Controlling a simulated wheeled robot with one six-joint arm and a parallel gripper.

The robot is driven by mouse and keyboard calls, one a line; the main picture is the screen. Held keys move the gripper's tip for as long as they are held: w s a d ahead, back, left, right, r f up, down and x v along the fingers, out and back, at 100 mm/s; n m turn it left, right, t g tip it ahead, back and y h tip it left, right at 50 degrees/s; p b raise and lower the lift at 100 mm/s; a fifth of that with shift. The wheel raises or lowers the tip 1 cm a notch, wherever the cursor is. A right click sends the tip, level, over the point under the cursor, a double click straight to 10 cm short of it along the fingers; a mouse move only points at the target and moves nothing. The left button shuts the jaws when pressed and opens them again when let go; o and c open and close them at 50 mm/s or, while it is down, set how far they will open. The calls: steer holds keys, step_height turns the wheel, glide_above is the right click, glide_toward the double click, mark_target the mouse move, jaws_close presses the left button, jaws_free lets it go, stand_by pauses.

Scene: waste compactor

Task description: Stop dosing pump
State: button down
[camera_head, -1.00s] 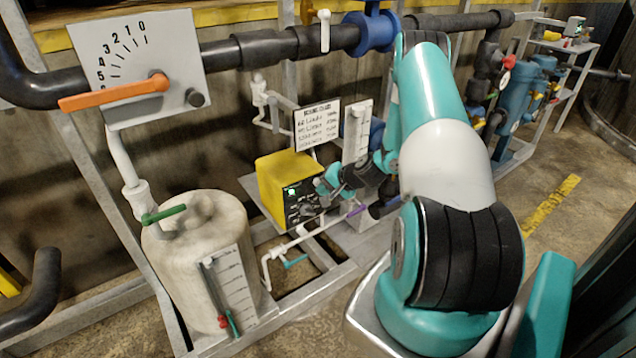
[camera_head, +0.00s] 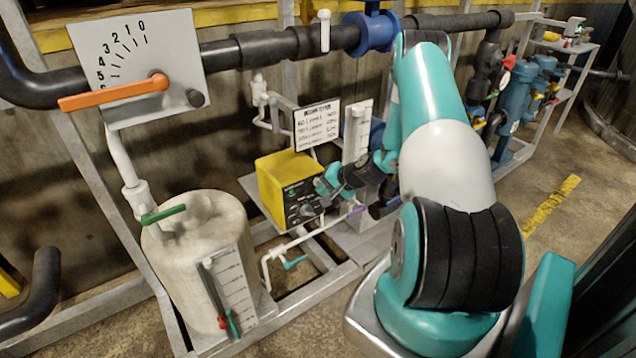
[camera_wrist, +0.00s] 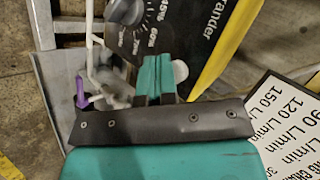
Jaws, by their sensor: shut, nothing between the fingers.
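The dosing pump (camera_head: 283,185) is a yellow box with a black front panel, standing on the grey frame left of my arm. A small green light (camera_head: 291,191) shows on its panel. My gripper (camera_head: 322,187) is shut and empty, with its fingertips at the right part of the panel. In the wrist view, the shut teal fingers (camera_wrist: 155,72) reach the panel edge below a dark dial knob (camera_wrist: 125,10) with percent marks. A pale round part (camera_wrist: 180,71) shows just right of the fingers. The fingers hide part of the panel; contact cannot be told.
A white flow chart sign (camera_head: 317,124) stands just behind the pump. A white tank (camera_head: 195,250) with a green-handled valve (camera_head: 163,214) is at left. An orange lever (camera_head: 115,94) sits on a scale plate. A purple-handled valve (camera_head: 356,210) is close below my gripper.

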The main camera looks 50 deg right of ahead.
steer(key=s+a, duration=0.1)
steer(key=s, duration=0.5)
steer(key=shift+a+p, duration=0.25)
steer(key=shift+p, duration=0.05)
stand_by(1.3)
